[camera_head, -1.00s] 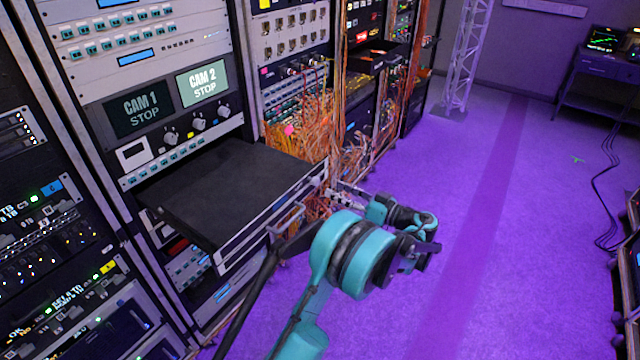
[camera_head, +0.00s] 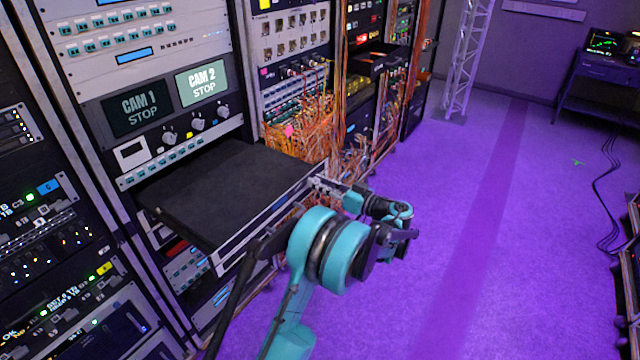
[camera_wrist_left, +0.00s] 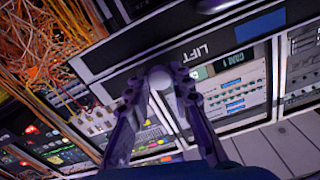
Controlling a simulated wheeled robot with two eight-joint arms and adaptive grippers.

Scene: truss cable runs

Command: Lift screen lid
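The screen lid (camera_head: 225,185) is a flat black slab, lying closed and level on a pulled-out rack drawer in the head view. In the left wrist view its dark front edge (camera_wrist_left: 135,52) carries the word LIFT. My left gripper (camera_head: 322,185) is at the drawer's front right corner. My right gripper is not in view.
Orange cables (camera_head: 300,130) hang in a tangle from the rack just behind the drawer. Two small screens reading CAM 1 (camera_head: 138,107) and CAM 2 (camera_head: 203,82) sit above it. The purple floor (camera_head: 480,230) to the right is open. A truss (camera_head: 466,60) stands at the back.

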